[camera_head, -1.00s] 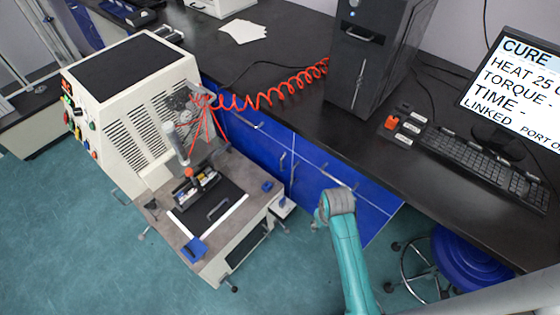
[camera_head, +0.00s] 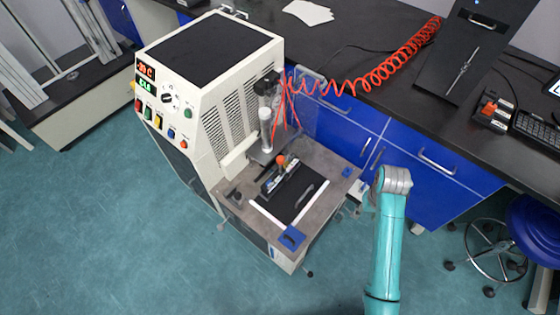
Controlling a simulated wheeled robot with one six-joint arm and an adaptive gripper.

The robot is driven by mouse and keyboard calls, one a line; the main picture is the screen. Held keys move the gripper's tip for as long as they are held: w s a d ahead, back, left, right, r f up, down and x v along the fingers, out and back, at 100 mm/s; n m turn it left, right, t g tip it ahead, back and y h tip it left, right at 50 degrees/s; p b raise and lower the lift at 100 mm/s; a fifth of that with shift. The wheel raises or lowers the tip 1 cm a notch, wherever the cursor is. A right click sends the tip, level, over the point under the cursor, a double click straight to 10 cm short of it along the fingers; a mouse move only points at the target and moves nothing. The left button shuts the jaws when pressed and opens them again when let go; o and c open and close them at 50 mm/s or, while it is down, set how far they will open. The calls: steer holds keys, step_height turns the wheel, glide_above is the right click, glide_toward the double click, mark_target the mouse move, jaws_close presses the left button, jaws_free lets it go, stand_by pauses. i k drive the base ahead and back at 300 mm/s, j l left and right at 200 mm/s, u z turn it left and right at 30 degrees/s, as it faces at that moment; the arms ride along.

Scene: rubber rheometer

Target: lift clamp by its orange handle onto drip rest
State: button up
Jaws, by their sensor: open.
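A round orange knob (camera_head: 281,160), which looks like the clamp's handle, stands at the back of the rheometer's grey worktop (camera_head: 245,205). Below it is a dark block (camera_head: 275,180) with small coloured and metallic parts; I cannot tell where the clamp's body ends. A black plate (camera_head: 292,194) with a bar handle lies in front of it, between white strips. I cannot tell which part is the drip rest. My teal arm, with its grey joint, rises at right of the worktop, apart from the knob. My gripper is not seen; it is probably hidden behind the arm.
The beige rheometer (camera_head: 228,60) stands behind the worktop. A blue block (camera_head: 291,238) sits at the worktop's front corner. A red coiled hose (camera_head: 385,72) runs to the black bench (camera_head: 350,30) above blue cabinets (camera_head: 340,120). Floor at front left is clear.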

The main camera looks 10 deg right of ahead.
mark_target(279, 173)
steer(key=i+j+z, duration=0.2)
steer(key=j+z, duration=0.2)
steer(key=j, duration=0.5)
steer(key=i+j+z, duration=0.1)
steer(key=j+z, duration=0.25)
steer(key=j, duration=0.55)
steer(key=j+z, duration=0.4)
steer(key=j, duration=0.5)
steer(key=j+z, duration=0.45)
steer(key=j, duration=1.55)
steer(key=i, duration=0.25)
